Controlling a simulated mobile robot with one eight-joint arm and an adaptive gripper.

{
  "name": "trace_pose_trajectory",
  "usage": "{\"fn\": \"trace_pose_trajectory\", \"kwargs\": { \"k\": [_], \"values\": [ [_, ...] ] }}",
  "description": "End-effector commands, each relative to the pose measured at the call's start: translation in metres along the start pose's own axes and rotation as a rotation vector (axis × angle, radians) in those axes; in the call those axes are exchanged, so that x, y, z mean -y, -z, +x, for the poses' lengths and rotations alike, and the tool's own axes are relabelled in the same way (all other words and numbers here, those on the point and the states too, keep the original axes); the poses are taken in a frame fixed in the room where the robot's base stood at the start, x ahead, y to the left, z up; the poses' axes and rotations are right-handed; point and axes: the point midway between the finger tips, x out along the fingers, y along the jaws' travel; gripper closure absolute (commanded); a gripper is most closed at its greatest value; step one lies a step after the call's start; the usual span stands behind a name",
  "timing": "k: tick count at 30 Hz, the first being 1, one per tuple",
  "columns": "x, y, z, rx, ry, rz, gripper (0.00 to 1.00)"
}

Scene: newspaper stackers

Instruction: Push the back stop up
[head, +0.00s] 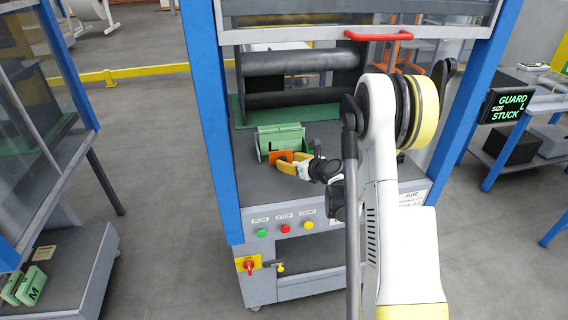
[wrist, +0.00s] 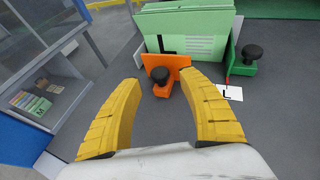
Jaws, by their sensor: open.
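An orange bracket (wrist: 178,66) with a black knob (wrist: 160,74) stands on the grey machine bed, against the near side of a stack of green sheets (wrist: 188,28). It looks like the back stop, though no label shows this. In the head view the orange bracket (head: 284,154) is partly hidden behind my yellow fingers. My gripper (wrist: 158,82) is open and empty, its fingertips on either side of the knob in the picture. I cannot tell whether they touch the bracket. My gripper (head: 292,163) also shows low over the bed in the head view.
A green side guide (wrist: 243,66) with a black knob stands right of the stack, beside a white card (wrist: 230,92). Dark rollers (head: 290,70) lie behind. Buttons (head: 284,228) line the front.

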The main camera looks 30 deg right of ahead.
Motion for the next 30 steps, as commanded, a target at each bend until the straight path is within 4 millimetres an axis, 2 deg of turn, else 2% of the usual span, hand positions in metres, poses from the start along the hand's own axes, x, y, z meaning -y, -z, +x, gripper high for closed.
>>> {"fn": "trace_pose_trajectory", "kwargs": {
  "k": [1,6,17,21,22,30],
  "values": [
    [-0.001,0.002,0.01,0.0,-0.002,0.0,0.52],
    [-0.001,0.001,0.029,0.001,-0.001,0.001,0.52],
    [-0.001,-0.001,0.033,0.001,0.0,0.002,0.52],
    [-0.001,-0.001,0.033,0.001,0.0,0.002,0.93],
    [-0.001,-0.001,0.033,0.001,0.0,0.002,1.0],
    [-0.001,-0.001,0.033,0.001,-0.001,0.002,1.0]
  ]
}}
